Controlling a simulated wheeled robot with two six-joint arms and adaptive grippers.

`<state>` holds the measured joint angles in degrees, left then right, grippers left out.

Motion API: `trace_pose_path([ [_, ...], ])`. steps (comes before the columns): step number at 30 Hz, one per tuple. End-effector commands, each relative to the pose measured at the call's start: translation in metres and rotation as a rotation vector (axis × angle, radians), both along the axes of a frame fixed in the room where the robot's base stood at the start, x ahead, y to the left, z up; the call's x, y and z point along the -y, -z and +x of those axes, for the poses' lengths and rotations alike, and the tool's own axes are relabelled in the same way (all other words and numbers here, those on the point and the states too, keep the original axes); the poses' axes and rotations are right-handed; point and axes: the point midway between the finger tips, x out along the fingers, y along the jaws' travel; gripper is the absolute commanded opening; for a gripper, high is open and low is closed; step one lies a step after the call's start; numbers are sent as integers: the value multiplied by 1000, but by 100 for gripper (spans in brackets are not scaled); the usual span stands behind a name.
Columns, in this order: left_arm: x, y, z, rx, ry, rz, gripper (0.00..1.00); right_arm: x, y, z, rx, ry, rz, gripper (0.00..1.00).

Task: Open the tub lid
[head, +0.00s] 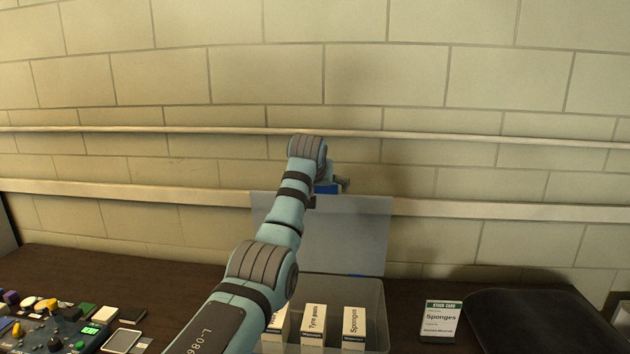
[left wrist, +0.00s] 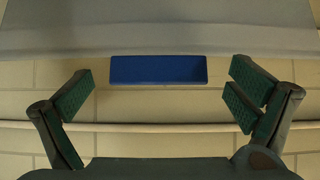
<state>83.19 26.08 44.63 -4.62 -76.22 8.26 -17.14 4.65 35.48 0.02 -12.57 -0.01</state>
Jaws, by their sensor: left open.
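The tub (head: 376,300) stands on the dark counter. Its grey lid (head: 350,235) stands roughly upright at the back of the tub, so the tub's top is open. The blue tab (head: 327,188) is at the lid's upper edge, partly hidden by my arm. My left gripper (head: 340,184) is beside this tab, partly hidden. In the left wrist view the lid (left wrist: 160,30) fills the top, and the blue tab (left wrist: 158,69) sits between the spread fingers of my left gripper (left wrist: 160,98), with gaps on both sides. My right gripper is not in view.
Several white boxes, one a sponges box (head: 354,325), stand inside the tub. A cluttered control panel (head: 50,330) is at left. The block wall (head: 450,80) with rails is close behind the lid.

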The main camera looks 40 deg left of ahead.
Motion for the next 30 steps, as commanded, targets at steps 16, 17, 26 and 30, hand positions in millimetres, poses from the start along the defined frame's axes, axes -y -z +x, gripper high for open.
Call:
trace_pose_path([
  [16, 44, -59, -67, -1, 1, -2, 100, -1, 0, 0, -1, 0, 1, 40],
  [17, 44, -59, -67, -1, 1, -2, 100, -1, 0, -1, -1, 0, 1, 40],
  [26, 43, -59, -67, -1, 1, -2, 100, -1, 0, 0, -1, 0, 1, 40],
  [30, 43, -59, -67, -1, 1, -2, 100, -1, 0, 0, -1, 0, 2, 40],
])
